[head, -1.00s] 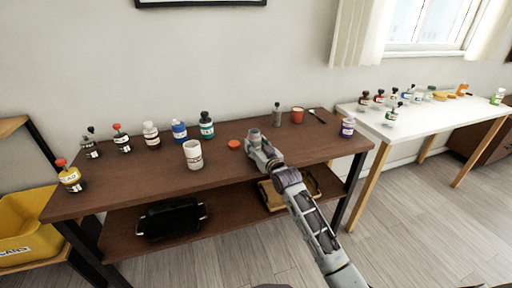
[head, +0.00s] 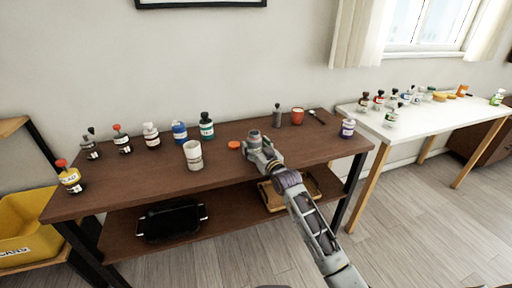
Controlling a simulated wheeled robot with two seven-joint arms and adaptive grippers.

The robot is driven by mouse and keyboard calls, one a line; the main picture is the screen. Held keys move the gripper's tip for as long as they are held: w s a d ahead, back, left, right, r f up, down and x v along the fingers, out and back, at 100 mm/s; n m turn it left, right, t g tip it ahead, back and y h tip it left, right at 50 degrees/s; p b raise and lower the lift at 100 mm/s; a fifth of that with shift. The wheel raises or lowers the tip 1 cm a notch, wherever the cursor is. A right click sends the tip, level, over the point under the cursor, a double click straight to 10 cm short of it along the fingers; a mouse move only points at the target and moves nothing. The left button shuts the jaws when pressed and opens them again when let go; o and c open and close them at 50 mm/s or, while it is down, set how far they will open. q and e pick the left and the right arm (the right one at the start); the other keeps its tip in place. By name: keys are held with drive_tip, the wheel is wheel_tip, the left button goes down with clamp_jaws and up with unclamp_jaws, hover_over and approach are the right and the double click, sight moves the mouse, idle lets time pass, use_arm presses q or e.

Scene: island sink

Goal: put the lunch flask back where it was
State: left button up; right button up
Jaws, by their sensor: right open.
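My right gripper (head: 257,144) is over the dark brown table (head: 135,180), right of its middle, and is open. A small grey cylinder (head: 254,135) stands upright right at its fingertips; I cannot tell whether they touch it. A flat orange-red disc (head: 234,144), like a lid, lies just left of it. A white cylinder with a label (head: 193,157) stands upright further left, near the front. I cannot tell for sure which of these is the lunch flask. My left gripper is out of view.
Several labelled bottles, one of them teal (head: 206,126), stand along the back left. A dark grinder-like item (head: 277,116), a red cup (head: 298,116) and a purple-labelled jar (head: 347,128) stand right. The front middle is clear. A white table (head: 435,120) stands further right.

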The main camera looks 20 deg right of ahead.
sight(257, 147)
drive_tip(key=shift+r, duration=0.15)
drive_tip(key=shift+s+d, duration=0.1)
drive_tip(key=shift+s, duration=0.5)
drive_tip(key=shift+s+d+p, duration=0.15)
drive_tip(key=shift+s+p, duration=0.15)
drive_tip(key=shift+s, duration=0.75)
drive_tip(key=shift+s+d, duration=0.15)
drive_tip(key=shift+s, duration=0.6)
drive_tip(key=shift+s+d, duration=0.15)
drive_tip(key=shift+s, duration=0.9)
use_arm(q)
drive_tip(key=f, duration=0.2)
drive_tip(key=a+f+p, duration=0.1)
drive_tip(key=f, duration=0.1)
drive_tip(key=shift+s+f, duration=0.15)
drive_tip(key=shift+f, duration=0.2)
use_arm(e)
drive_tip(key=s, duration=0.5)
drive_tip(key=shift+d, duration=0.4)
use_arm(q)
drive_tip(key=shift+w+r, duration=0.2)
